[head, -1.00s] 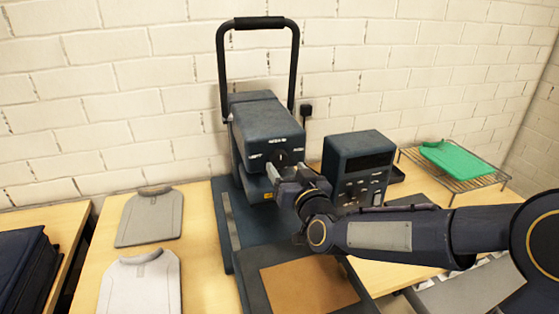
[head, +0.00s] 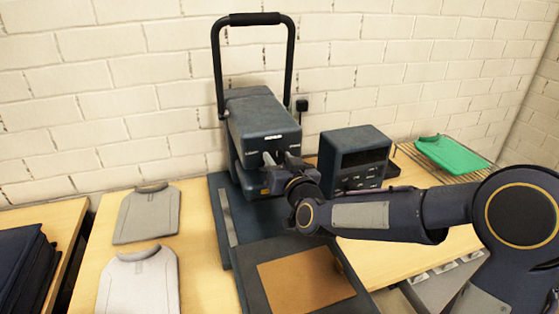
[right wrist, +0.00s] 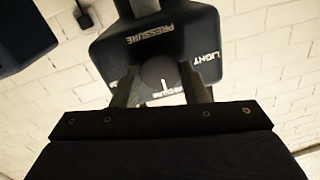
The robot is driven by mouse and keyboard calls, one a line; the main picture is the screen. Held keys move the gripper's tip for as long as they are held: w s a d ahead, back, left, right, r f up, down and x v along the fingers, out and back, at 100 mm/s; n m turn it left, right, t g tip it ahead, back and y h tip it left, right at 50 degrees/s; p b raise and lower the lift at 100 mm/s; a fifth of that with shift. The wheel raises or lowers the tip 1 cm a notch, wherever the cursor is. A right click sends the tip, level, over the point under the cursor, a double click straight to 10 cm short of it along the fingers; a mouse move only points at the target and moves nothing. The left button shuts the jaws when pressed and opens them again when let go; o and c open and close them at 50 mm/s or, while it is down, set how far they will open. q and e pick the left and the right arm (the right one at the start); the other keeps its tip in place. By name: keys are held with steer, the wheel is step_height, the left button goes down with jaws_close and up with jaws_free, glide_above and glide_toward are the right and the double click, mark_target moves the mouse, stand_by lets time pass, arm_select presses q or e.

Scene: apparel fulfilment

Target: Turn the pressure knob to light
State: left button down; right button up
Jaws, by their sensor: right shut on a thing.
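The heat press head (head: 262,128) is a dark blue block at the back of the table, with a tall black handle (head: 255,18) standing up behind it. The pressure knob is on its front face; in the right wrist view the round dark knob (right wrist: 163,72) shows a white pointer line, with the words PRESSURE and LIGHT on the panel around it. My right gripper (head: 278,163) is at this front face. In the right wrist view its two fingers (right wrist: 160,88) sit on either side of the knob, shut on it. My left gripper is not in view.
A dark control box (head: 354,158) stands just right of the press. A green folded garment (head: 452,154) lies on a wire rack at right. Grey folded garments (head: 147,214) lie on the table at left. A brown pad (head: 305,281) is in front of the press.

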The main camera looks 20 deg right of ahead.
steer(key=shift+n, duration=0.3)
steer(key=n, duration=0.2)
steer(key=shift+a+n+b, duration=0.1)
steer(key=shift+n+b, duration=0.2)
steer(key=shift+n, duration=0.1)
steer(key=n, duration=0.2)
steer(key=shift+r+n, duration=0.1)
steer(key=shift+n, duration=0.2)
steer(key=n+p, duration=0.2)
steer(key=n, duration=0.2)
steer(key=shift+a+g, duration=0.1)
steer(key=shift+g, duration=0.2)
steer(key=shift+n+h+p, duration=0.3)
steer(key=shift+n+p, duration=0.25)
steer(key=shift+n, duration=1.15)
steer(key=o, duration=1)
